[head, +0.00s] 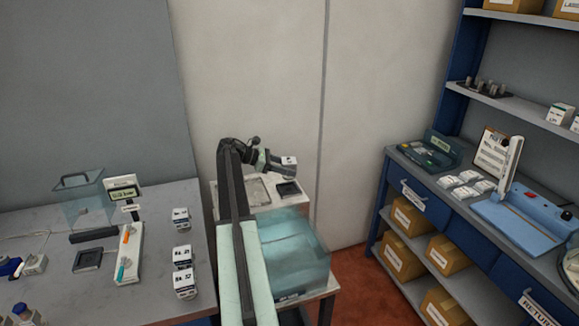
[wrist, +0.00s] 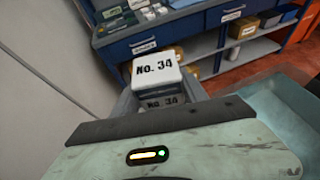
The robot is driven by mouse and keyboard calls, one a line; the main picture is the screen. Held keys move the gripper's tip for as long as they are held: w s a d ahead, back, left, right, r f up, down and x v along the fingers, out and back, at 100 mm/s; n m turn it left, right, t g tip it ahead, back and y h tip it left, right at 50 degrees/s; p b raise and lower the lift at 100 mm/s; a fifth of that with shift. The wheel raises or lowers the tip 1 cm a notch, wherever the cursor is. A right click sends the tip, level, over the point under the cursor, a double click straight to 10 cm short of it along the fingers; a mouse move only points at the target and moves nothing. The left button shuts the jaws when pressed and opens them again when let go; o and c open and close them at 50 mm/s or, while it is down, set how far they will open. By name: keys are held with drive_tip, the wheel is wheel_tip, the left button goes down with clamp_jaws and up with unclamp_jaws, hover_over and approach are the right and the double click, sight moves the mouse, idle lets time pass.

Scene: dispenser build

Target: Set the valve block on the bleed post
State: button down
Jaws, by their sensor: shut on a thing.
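My gripper (head: 279,164) reaches over the small white side table (head: 302,206) at the centre. It is shut on a white block marked "No. 34" (wrist: 154,71), which also shows small at the arm's end in the head view (head: 289,160). In the wrist view the jaws flank the block, and a second, darker "No. 34" marking shows below its white top. The block is above a dark square tray (head: 288,188); I cannot tell the gap. I cannot make out a bleed post, nor whether this block is the valve block.
The left table (head: 60,299) holds several white boxes (head: 184,285), a clear cover (head: 82,205) and a dark square tray (head: 88,261). A blue bench (head: 420,185) stands right, with red floor between.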

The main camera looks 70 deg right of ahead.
sight(288, 178)
drive_tip(key=shift+f+b, duration=2.2)
drive_tip(key=shift+f, duration=0.3)
drive_tip(key=shift+f+b, duration=0.6)
drive_tip(key=c, duration=0.9)
unclamp_jaws()
drive_tip(key=shift+p+v, duration=0.8)
drive_tip(key=shift+v, duration=1)
drive_tip(key=shift+p+v, duration=1.35)
drive_tip(key=shift+v, duration=2.4)
